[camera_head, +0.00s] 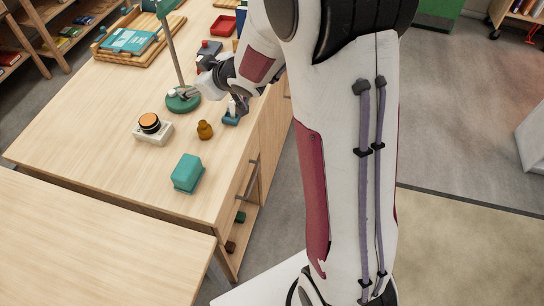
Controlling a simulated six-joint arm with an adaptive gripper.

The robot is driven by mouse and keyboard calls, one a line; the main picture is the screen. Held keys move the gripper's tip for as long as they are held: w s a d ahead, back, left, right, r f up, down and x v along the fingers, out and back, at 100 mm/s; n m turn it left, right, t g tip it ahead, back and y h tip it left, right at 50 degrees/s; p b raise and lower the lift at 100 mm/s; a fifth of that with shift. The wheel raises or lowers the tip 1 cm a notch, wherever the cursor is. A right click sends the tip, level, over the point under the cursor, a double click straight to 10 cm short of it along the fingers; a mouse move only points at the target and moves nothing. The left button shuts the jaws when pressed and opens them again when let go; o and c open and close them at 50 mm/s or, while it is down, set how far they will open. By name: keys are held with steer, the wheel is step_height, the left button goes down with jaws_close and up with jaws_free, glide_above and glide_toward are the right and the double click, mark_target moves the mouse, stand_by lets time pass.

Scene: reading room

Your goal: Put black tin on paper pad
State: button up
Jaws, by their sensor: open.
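I cannot clearly pick out the black tin; a small dark boxy object (209,47) stands on the desk beyond my wrist, and it may be the tin. I cannot make out a paper pad, and my arm covers part of the desk's right side. My gripper (238,108) is small and partly hidden by my wrist. It is low over the right edge of the desk, beside a small blue object (230,119). It is open, and I see nothing held in it.
The front-left desk area is clear.

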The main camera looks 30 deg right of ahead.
steer(key=s+d+r+m+g+h, duration=0.1)
steer(key=s+d+r+m+h, duration=0.15)
steer(key=s+r, duration=0.35)
steer(key=s+d+r+m+g+h, duration=0.15)
steer(key=s+d+r, duration=0.25)
steer(key=s, duration=0.4)
steer(key=s+a+m+g, duration=0.1)
steer(key=s+a, duration=0.1)
steer(key=s, duration=0.9)
steer(key=s+a+m+g+y, duration=0.1)
steer(key=s+a, duration=0.2)
steer(key=s, duration=0.9)
steer(key=shift+f+g, duration=0.2)
steer(key=shift+g, duration=0.15)
